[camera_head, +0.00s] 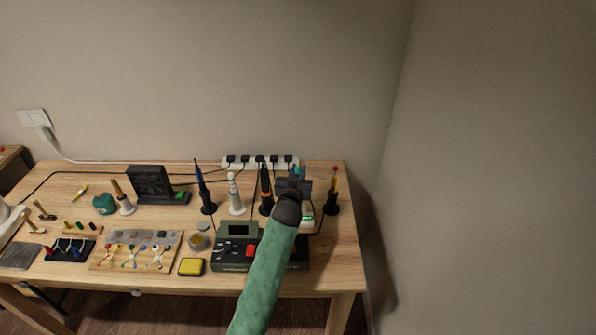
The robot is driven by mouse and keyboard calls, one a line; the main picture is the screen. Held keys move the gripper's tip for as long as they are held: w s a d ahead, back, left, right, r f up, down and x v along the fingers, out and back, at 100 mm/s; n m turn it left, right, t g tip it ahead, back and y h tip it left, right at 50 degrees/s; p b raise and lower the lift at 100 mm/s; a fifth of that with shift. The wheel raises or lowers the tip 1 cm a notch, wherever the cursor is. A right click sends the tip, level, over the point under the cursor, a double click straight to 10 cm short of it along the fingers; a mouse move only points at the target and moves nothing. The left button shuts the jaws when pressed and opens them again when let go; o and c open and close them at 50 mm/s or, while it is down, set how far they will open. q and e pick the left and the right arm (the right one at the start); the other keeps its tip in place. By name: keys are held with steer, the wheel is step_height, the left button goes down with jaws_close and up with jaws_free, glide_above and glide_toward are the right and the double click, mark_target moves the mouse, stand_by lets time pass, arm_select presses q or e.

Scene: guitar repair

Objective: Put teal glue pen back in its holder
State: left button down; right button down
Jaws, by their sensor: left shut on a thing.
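My left gripper (294,180) is at the back right of the workbench, at the end of my green-sleeved arm. It is shut on the teal glue pen (298,170), of which only a small teal bit shows at the fingertips. My gripper and wrist hide most of the pen. A grey and white unit with a green light (307,217) is partly hidden behind my wrist. I cannot tell whether it is the pen's holder, or whether the pen touches anything. My right gripper is not in view.
Upright tools in stands flank the gripper: an orange-black one (265,190) and a white one (236,195) to its left, a red-yellow one (333,190) to its right. A power strip (259,162) lies behind. A green station (236,246) stands in front.

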arm_select(q)
steer(key=shift+f, duration=0.5)
steer(key=shift+f+b, duration=0.7)
steer(key=shift+f, duration=0.1)
steer(key=c, duration=0.6)
jaws_free()
steer(key=shift+r, duration=0.1)
steer(key=shift+r+p, duration=4)
steer(key=shift+r, duration=1.4)
